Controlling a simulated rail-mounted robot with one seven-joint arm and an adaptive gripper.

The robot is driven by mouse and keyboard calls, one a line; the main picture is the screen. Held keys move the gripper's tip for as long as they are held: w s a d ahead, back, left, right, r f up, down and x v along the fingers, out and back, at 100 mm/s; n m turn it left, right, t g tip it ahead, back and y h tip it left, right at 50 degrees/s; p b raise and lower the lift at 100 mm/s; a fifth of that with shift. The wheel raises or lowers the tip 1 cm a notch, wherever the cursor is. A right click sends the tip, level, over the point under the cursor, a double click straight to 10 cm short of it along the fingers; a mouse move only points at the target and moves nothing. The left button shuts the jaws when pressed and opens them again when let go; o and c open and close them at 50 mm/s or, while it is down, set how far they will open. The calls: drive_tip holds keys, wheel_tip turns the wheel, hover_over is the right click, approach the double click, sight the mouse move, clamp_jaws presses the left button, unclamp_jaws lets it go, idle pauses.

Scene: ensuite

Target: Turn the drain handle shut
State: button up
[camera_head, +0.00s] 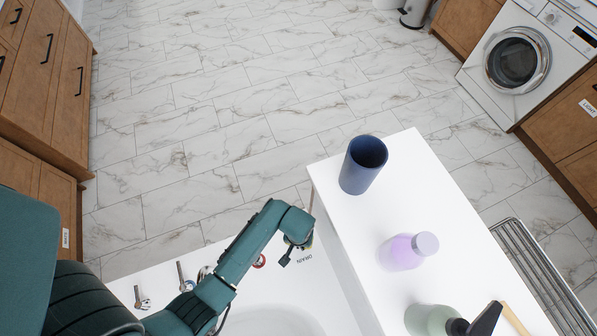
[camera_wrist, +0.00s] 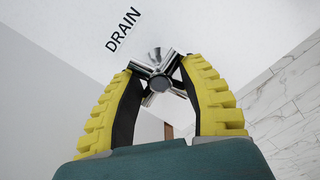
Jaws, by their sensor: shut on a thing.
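The drain handle (camera_wrist: 159,82) is a chrome cross-shaped knob with a dark round centre, on the white surface beside the printed word DRAIN (camera_wrist: 122,29) in the wrist view. My gripper (camera_wrist: 159,75) has two yellow ribbed fingers with dark inner pads, one on each side of the handle, and is shut on its arms. In the head view my green arm reaches across the white tub (camera_head: 275,315) to the DRAIN label (camera_head: 313,264). The handle is hidden behind my gripper (camera_head: 298,250) there.
A white ledge (camera_head: 345,215) right of my gripper carries a dark blue cup (camera_head: 363,165), a purple bottle (camera_head: 408,250) and a green bottle (camera_head: 430,320). Chrome taps (camera_head: 141,298) stand on the tub rim at left. The marble floor (camera_head: 240,110) beyond is clear.

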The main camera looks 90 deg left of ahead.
drive_tip(key=m+p, duration=0.2)
drive_tip(key=shift+r+m+p, duration=0.2)
drive_tip(key=shift+m+p, duration=0.1)
drive_tip(key=shift+p, duration=0.05)
drive_tip(key=shift+o, duration=1.2)
drive_tip(key=shift+m+p, duration=0.55)
drive_tip(key=shift+m, duration=0.25)
drive_tip(key=shift+o, duration=0.7)
drive_tip(key=shift+f+m+p, duration=0.15)
drive_tip(key=shift+m+p, duration=0.5)
drive_tip(key=shift+m, duration=0.45)
drive_tip(key=shift+f, duration=0.1)
drive_tip(key=shift+d, duration=0.1)
drive_tip(key=o, duration=1.2)
drive_tip(key=shift+s, duration=0.1)
wheel_tip(320, 180, up, 12)
drive_tip(key=shift+r, duration=0.1)
